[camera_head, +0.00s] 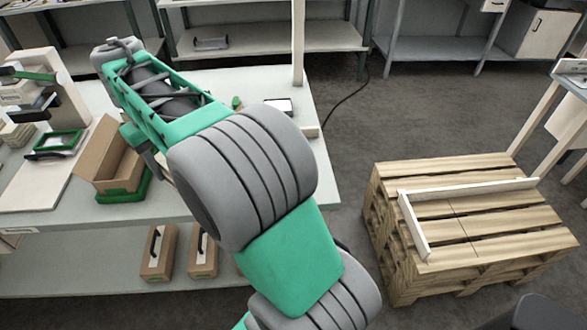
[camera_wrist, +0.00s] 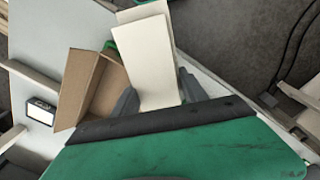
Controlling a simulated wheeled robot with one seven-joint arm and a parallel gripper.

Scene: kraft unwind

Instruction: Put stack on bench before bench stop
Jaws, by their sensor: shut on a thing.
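In the wrist view my gripper (camera_wrist: 158,97) is shut on a cream, flat-sided stack (camera_wrist: 145,55) that sticks out beyond the fingers. A second pale edge shows behind its far end. The stack is over or close to the grey-white bench (camera_wrist: 45,50); I cannot tell whether it touches.
An open cardboard box (camera_head: 110,160) stands on the bench in a green tray, and it shows close beside the stack in the wrist view (camera_wrist: 92,88). A small screen device (camera_head: 280,106) lies on the bench. A pallet stack (camera_head: 470,230) with a pale L-shaped strip stands right, across open floor.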

